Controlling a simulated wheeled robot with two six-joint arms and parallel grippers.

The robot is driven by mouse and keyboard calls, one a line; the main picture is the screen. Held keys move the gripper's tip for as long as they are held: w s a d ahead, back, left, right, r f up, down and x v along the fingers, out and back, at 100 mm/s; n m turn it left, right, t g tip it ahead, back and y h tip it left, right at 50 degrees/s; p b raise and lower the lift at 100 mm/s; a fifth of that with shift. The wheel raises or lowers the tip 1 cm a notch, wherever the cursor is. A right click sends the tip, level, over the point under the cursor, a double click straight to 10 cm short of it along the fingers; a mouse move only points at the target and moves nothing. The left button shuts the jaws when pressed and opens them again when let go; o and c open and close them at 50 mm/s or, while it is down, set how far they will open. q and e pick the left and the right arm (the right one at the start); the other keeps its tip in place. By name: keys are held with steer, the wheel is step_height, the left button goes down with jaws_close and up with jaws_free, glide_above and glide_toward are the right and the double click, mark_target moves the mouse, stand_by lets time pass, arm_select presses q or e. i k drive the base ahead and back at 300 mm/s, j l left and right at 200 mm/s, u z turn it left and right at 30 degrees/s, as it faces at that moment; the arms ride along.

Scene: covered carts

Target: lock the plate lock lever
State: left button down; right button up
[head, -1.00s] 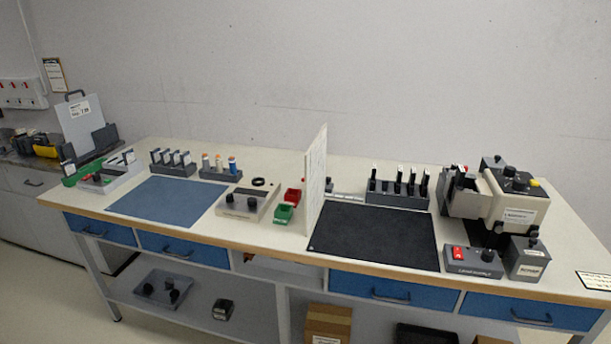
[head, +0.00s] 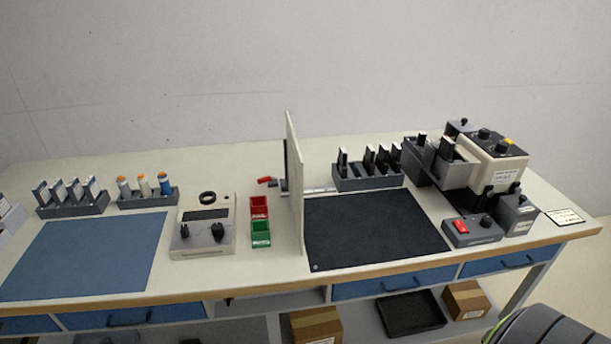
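A cream and grey machine (head: 485,168) with a dark top, black knobs and a yellow button stands at the right end of the bench. Dark handles or levers show on and around it, but I cannot tell which one is the plate lock lever or how it is set. A small red handle-like piece (head: 265,181) lies just left of the upright white panel (head: 295,185); I cannot tell what it belongs to. Neither of my grippers is in view.
A control box (head: 472,232) with a red switch and a grey box (head: 516,215) stand before the machine. Black mat (head: 370,230) and blue mat (head: 85,255) are clear. Racks (head: 368,178), a knobbed device (head: 205,235) and red and green bins (head: 260,232) stand between.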

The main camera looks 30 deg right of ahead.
mark_target(262, 179)
steer(key=z, duration=0.8)
